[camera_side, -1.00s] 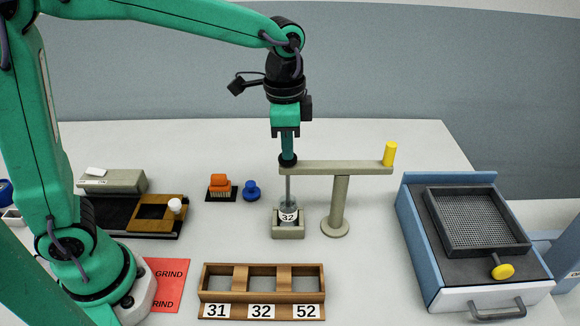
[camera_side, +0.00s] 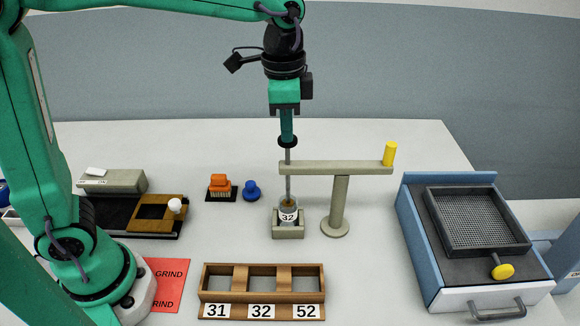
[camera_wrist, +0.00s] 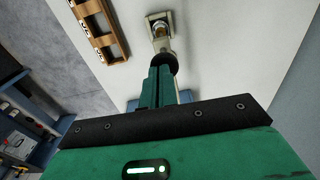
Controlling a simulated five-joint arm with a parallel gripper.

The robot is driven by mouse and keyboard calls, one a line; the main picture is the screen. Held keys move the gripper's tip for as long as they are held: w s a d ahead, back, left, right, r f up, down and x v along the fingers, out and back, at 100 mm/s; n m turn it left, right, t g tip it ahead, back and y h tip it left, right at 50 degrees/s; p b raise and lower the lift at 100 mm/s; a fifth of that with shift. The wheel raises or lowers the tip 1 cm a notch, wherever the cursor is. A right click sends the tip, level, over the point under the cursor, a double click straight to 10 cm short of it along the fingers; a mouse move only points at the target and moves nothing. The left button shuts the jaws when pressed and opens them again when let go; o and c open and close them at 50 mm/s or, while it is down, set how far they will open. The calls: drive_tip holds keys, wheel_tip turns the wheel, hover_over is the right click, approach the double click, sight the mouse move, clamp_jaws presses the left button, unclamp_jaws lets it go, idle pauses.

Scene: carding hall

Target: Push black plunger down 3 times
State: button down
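The black plunger (camera_side: 288,142) is a round knob on a thin grey rod, which passes down through the end of the grey stand arm (camera_side: 325,167) into a clear jar labelled 32 (camera_side: 288,214). The knob is a little above the stand arm, with bare rod between them. Brown material shows near the jar's top. My gripper (camera_side: 287,134) is above the knob, fingers pointing down and together, tips at the knob's top. In the wrist view my gripper (camera_wrist: 160,68) shows closed fingers, with the black plunger (camera_wrist: 162,60) just beyond the tips.
The jar sits in a grey block (camera_side: 288,232). A wooden rack (camera_side: 262,298) labelled 31, 32, 52 lies in front. A blue sieve box (camera_side: 425,240) stands at right. A yellow peg (camera_side: 389,154) tops the arm's right end. An orange brush (camera_side: 219,183) and blue knob (camera_side: 251,190) are at left.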

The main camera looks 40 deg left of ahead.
wheel_tip(320, 180, up, 10)
drive_tip(key=shift+s+d+f, duration=0.15)
drive_tip(key=shift+s+f, duration=0.05)
idle(0.9)
drive_tip(key=s+a+f+n+t, duration=0.5)
drive_tip(key=s+a+f+n, duration=0.4)
drive_tip(key=s+a, duration=0.3)
drive_tip(key=s+f, duration=0.1)
drive_tip(key=s, duration=0.1)
drive_tip(key=shift+s+f, duration=0.25)
drive_tip(key=shift+s, duration=0.15)
